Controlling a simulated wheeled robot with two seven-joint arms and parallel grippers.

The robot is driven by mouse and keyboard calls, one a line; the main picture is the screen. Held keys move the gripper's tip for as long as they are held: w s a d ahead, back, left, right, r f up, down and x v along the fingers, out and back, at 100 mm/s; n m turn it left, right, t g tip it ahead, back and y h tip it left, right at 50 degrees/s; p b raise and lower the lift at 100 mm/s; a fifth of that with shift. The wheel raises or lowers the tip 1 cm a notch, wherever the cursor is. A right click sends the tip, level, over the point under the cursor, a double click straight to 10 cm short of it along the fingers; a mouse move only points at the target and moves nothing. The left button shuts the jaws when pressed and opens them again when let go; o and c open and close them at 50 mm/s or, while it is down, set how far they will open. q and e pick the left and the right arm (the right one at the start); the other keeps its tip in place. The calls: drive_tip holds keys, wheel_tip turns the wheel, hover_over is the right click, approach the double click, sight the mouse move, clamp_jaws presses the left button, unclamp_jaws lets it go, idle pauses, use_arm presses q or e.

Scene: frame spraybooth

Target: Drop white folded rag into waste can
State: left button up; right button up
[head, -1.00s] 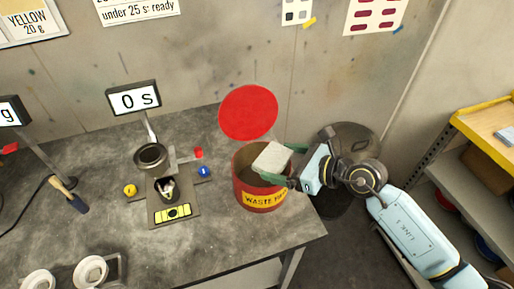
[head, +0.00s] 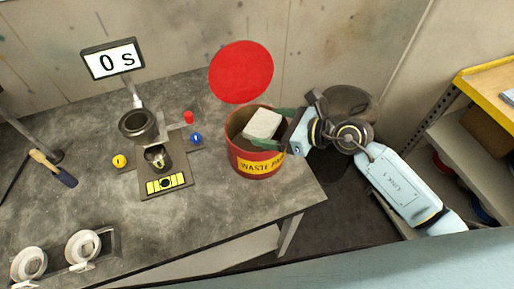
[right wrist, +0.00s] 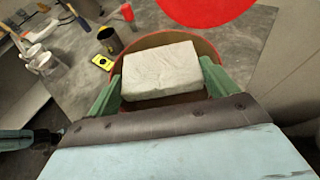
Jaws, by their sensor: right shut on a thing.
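The white folded rag (head: 263,124) is a pale block at the mouth of the waste can. My right gripper (head: 268,136) has come in from the right and is shut on the rag. In the right wrist view the rag (right wrist: 160,72) sits between the two green fingers, over the can's opening. The waste can (head: 250,161) is red with a yellow "WASTE" label and stands on the table near its right edge. Its round red lid (head: 241,72) is raised behind the opening. The can's rim (right wrist: 205,50) shows around the rag in the right wrist view. My left gripper is not in view.
A timer display reading "0 s" (head: 113,60) stands over a fixture with a dark cup (head: 138,125), left of the can. A brush (head: 53,168) and white cups (head: 82,247) are farther left. A shelf (head: 480,160) stands at the right.

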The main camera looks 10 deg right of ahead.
drive_tip(key=o, duration=0.8)
drive_tip(key=shift+f, duration=0.1)
drive_tip(key=shift+d, duration=0.1)
drive_tip(key=b+v, duration=0.1)
drive_tip(key=v, duration=1.2)
drive_tip(key=shift+r+b, duration=0.2)
drive_tip(key=shift+b, duration=0.15)
